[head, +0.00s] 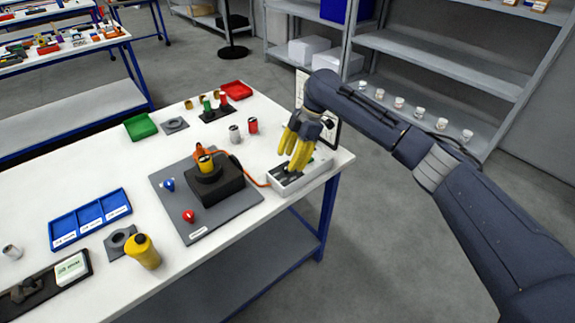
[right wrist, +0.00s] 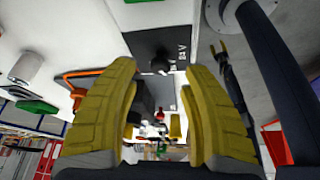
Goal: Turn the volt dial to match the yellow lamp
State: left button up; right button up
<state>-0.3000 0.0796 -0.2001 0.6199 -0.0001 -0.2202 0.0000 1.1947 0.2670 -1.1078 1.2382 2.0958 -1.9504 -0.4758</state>
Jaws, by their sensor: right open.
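The pale control box (head: 321,168) sits at the right end of the white table. My right gripper (head: 297,150) points down over it with its yellow fingers, hiding part of its top. In the right wrist view a black dial (right wrist: 160,64) stands on a dark panel with white markings, between the spread fingertips of my right gripper (right wrist: 163,70), with gaps on both sides. The exact dial setting is too small to read. A yellow lamp (head: 205,163) is upright in a black block at the middle of the table.
An orange cable (head: 258,184) joins the block's clamp to the box. A grey mat (head: 225,217) holds the block and small blue and red pieces. Another yellow cylinder (head: 142,252) and a blue tray (head: 90,220) stand at left. Shelves (head: 440,62) are behind the arm.

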aim_at(286, 170)
jog(key=shift+x, duration=1.4)
jog(key=shift+c, duration=0.5)
grip_shut()
